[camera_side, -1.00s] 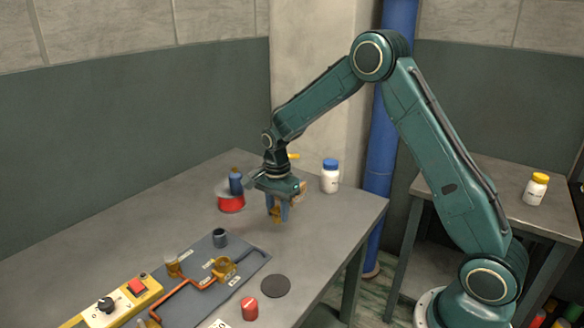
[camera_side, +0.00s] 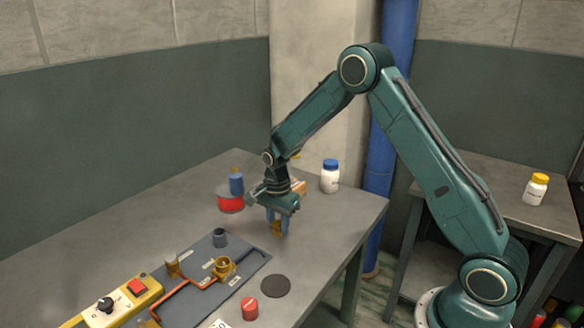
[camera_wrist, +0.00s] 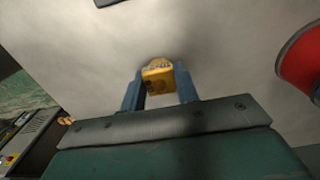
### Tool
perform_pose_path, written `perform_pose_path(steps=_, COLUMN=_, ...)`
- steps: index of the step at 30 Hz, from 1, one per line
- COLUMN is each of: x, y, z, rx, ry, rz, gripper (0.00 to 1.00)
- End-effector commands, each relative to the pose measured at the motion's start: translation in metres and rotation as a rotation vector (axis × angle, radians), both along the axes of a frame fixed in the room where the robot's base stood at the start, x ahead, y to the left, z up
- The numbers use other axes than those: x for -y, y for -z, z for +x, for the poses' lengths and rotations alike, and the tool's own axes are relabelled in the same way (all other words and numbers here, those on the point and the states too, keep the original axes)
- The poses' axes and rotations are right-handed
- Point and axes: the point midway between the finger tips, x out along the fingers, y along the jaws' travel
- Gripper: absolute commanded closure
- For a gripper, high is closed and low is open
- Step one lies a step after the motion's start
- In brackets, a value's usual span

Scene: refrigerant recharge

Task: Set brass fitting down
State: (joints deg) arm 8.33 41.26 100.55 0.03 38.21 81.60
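My gripper (camera_side: 278,221) has two blue fingers and points down over the grey table (camera_side: 330,212). The brass fitting (camera_side: 278,229) is between the fingertips, low over the table. In the wrist view the brass fitting (camera_wrist: 158,80) shows yellow, with a finger against each side, so my gripper (camera_wrist: 160,88) is shut on it. A shadow lies close around it on the table. I cannot tell whether its underside touches the surface.
A white blue-capped bottle (camera_side: 330,178) stands behind right. The grey board (camera_side: 252,263) with copper pipe, a dark disc (camera_side: 276,286) and a red cylinder (camera_side: 250,308) lie in front.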

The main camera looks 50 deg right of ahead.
Motion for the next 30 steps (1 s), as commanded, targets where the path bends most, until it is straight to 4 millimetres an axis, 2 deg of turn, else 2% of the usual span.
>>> perform_pose_path(steps=1, x=0.0, y=0.0, z=0.0, rx=0.0, ry=0.0, rz=0.0, gripper=0.62)
perform_pose_path(steps=3, x=0.0, y=0.0, z=0.0, rx=0.0, ry=0.0, rz=0.0, gripper=0.48)
perform_pose_path(steps=17, x=0.0, y=-0.005, z=0.0, rx=0.002, ry=0.0, rz=0.0, gripper=0.48)
perform_pose_path(steps=23, x=0.0, y=-0.023, z=0.001, rx=0.003, ry=0.0, rz=0.0, gripper=0.48)
perform_pose_path(steps=30, x=0.0, y=-0.059, z=0.001, rx=0.005, ry=0.0, rz=-0.001, gripper=0.48)
